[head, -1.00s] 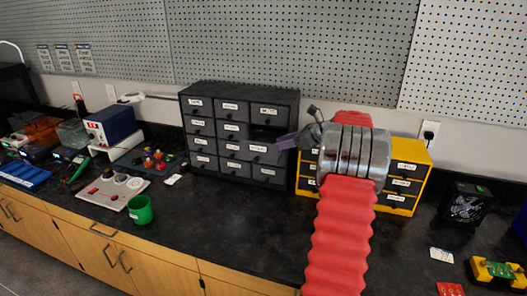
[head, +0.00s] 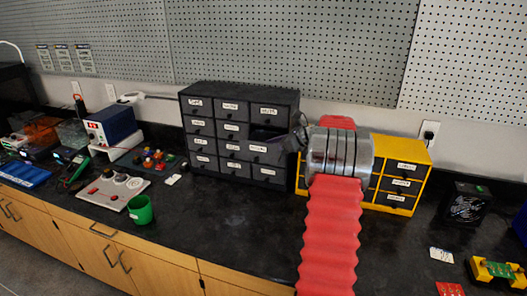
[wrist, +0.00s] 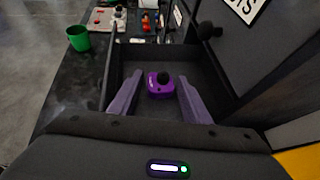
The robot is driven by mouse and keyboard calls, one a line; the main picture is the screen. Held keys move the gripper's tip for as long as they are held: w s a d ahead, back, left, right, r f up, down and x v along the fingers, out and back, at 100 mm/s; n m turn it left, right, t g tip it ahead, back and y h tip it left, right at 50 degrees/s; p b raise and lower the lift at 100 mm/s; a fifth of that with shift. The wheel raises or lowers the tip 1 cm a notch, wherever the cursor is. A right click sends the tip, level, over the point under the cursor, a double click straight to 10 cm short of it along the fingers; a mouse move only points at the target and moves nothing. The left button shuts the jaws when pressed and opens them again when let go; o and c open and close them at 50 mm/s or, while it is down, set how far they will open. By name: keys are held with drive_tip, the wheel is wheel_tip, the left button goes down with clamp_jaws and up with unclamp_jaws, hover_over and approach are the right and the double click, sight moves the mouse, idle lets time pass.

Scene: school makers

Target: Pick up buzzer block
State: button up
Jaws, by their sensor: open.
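The buzzer block (wrist: 155,92) is a small purple block with a round black buzzer on top. It lies in an open dark drawer (wrist: 205,71) in the wrist view. My gripper (wrist: 157,98) is open, with one purple finger on each side of the block. The fingers look apart from it, with a gap on both sides. In the head view the open drawer (head: 262,148) sticks out from the black drawer cabinet (head: 229,137), and the fingers and the block are hidden there.
A yellow drawer cabinet (head: 403,174) stands right of the black one, behind my arm. A green cup (head: 140,211) stands on the dark bench at left. The bench in front of the black cabinet is clear.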

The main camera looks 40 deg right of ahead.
drive_tip(key=c, duration=0.8)
drive_tip(key=shift+r, duration=0.1)
drive_tip(key=shift+s+a+r, duration=0.2)
drive_tip(key=shift+a+r, duration=0.05)
drive_tip(key=shift+a, duration=0.05)
wheel_tip(320, 180, up, 11)
drive_tip(key=s+a, duration=0.4)
drive_tip(key=a, duration=0.4)
drive_tip(key=s+a, duration=0.5)
drive_tip(key=a, duration=0.4)
idle(0.4)
drive_tip(key=shift+w+a+f, duration=0.1)
idle(0.4)
